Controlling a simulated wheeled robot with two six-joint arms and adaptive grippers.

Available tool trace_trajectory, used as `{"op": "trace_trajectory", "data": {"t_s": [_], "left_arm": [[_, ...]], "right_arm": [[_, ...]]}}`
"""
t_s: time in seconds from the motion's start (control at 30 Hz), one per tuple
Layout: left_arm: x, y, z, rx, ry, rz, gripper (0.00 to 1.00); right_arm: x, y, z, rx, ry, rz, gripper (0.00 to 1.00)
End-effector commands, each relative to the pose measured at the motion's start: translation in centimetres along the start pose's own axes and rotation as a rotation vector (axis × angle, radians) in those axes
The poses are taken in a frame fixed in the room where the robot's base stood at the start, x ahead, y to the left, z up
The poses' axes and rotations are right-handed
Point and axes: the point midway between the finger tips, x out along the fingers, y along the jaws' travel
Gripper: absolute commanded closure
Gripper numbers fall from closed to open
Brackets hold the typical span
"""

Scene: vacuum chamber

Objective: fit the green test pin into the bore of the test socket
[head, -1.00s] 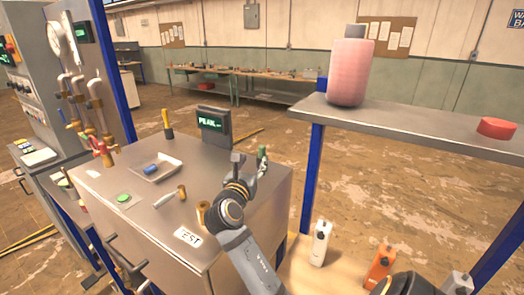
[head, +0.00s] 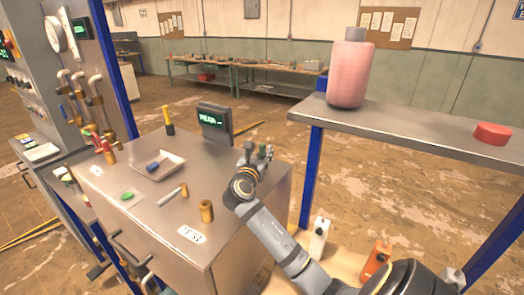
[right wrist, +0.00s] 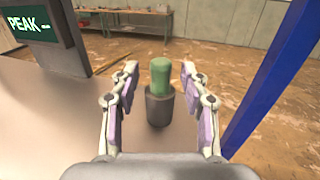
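The green test pin (head: 263,149) stands upright near the right edge of the metal cabinet top. In the right wrist view the green pin (right wrist: 160,76) rises from a dark grey cylindrical holder (right wrist: 160,106). My right gripper (head: 258,154) is open at the pin. In the right wrist view my right gripper (right wrist: 160,72) has one finger on each side of the pin, with gaps on both sides. A brass cylinder (head: 206,211) beside the TEST label (head: 191,234) looks like the test socket; its bore is too small to make out. My left gripper is out of view.
A display (head: 214,122) stands behind the gripper. A tray (head: 172,168) with a blue piece, a grey tool with a brass end (head: 172,195), a green button (head: 127,196) and a yellow-handled tool (head: 168,118) share the top. A blue post (head: 313,180) rises to the right.

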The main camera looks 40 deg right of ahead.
Motion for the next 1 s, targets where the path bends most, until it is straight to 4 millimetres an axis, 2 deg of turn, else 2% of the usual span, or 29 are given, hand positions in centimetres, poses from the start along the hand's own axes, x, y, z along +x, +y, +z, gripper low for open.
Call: {"op": "trace_trajectory", "data": {"t_s": [0.03,0.3,0.67,0.87,1.0], "left_arm": [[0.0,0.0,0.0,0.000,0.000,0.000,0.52],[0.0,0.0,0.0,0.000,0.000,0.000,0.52],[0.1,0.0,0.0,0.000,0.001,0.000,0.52],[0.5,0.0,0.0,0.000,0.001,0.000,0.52],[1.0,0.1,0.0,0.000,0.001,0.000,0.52]], "right_arm": [[0.0,0.0,0.0,0.000,0.000,0.000,0.65],[0.0,0.0,0.0,0.000,0.000,0.000,1.00],[0.0,0.0,0.5,0.002,-0.001,0.000,1.00],[0.0,0.0,3.3,0.006,-0.004,0.000,1.00],[0.0,0.0,6.6,0.007,-0.006,0.000,1.00]]}}
